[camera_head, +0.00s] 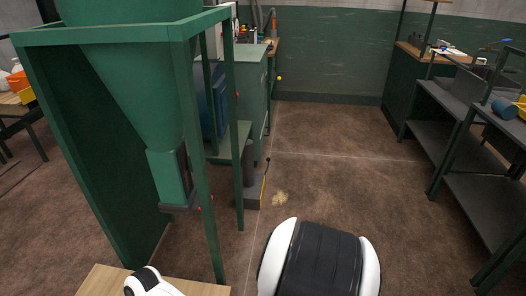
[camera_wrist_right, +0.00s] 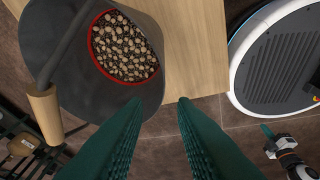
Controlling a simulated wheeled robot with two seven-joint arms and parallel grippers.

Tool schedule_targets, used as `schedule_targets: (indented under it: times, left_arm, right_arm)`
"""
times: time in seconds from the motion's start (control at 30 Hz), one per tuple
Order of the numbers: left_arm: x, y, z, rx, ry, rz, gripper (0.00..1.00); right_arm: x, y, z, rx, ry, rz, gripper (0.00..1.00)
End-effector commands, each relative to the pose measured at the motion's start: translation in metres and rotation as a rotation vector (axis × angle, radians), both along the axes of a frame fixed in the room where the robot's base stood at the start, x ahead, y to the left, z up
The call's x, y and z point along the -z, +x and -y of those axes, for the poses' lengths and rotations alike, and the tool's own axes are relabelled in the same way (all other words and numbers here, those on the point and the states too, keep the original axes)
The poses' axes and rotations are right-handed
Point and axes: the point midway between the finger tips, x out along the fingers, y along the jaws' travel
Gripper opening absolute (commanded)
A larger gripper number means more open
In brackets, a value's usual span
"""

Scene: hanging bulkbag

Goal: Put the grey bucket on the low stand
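The grey bucket (camera_wrist_right: 75,70) fills the upper left of the right wrist view. It has a red inner ring and holds many small round beige and brown pieces (camera_wrist_right: 125,48). Its bail carries a wooden grip (camera_wrist_right: 45,114) on the left. The bucket overlaps a light wooden top (camera_wrist_right: 195,45), which also shows at the bottom of the head view (camera_head: 100,281); I cannot tell whether this is the low stand. My right gripper (camera_wrist_right: 157,103) is open, its green fingers apart and empty near the bucket's lower edge. A green-tipped part at the lower right may be my left gripper (camera_wrist_right: 268,132); its opening is unclear.
A green hopper (camera_head: 135,85) in a green frame (camera_head: 200,160) stands at the left. A dark shelf unit (camera_head: 470,140) stands at the right. The brown floor in the middle is otherwise clear.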

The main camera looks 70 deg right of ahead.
Motion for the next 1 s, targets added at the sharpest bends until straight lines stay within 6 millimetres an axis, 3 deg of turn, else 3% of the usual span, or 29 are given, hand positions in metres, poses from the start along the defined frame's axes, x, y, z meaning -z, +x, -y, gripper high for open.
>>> schedule_targets:
  times: [0.07, 0.17, 0.27, 0.3, 0.4, 0.5, 0.6, 0.7, 0.8, 1.0]
  left_arm:
    - [0.000, 0.000, 0.000, 0.000, 0.000, 0.000, 0.00]
    - [0.000, 0.000, 0.000, 0.000, 0.000, 0.000, 0.00]
    - [0.000, 0.000, 0.000, 0.000, 0.000, 0.000, 0.00]
    - [0.000, 0.000, 0.000, 0.000, 0.000, 0.000, 0.00]
    - [0.000, 0.000, 0.000, 0.000, 0.000, 0.000, 0.00]
    - [0.000, 0.000, 0.000, 0.000, 0.000, 0.000, 0.00]
    - [0.000, 0.000, 0.000, 0.000, 0.000, 0.000, 0.00]
    - [0.000, 0.000, 0.000, 0.000, 0.000, 0.000, 0.00]
    - [0.000, 0.000, 0.000, 0.000, 0.000, 0.000, 0.00]
    - [0.000, 0.000, 0.000, 0.000, 0.000, 0.000, 0.00]
  right_arm:
    - [0.030, -0.012, -0.001, -0.080, -0.045, 0.006, 0.24]
    - [0.091, -0.042, -0.002, -0.283, -0.145, 0.040, 0.24]
    - [0.163, -0.096, 0.001, -0.585, -0.269, 0.082, 0.24]
    - [0.190, -0.122, 0.003, -0.719, -0.314, 0.099, 0.24]
    - [0.243, -0.192, 0.009, -1.061, -0.404, 0.140, 0.24]
    - [0.278, -0.262, 0.017, -1.379, -0.457, 0.183, 0.24]
    - [0.296, -0.316, 0.024, -1.629, -0.481, 0.226, 0.24]
    - [0.304, -0.352, 0.028, -1.792, -0.488, 0.262, 0.24]
    - [0.307, -0.369, 0.030, -1.871, -0.491, 0.282, 0.24]
    - [0.307, -0.372, 0.030, -1.890, -0.493, 0.289, 0.24]
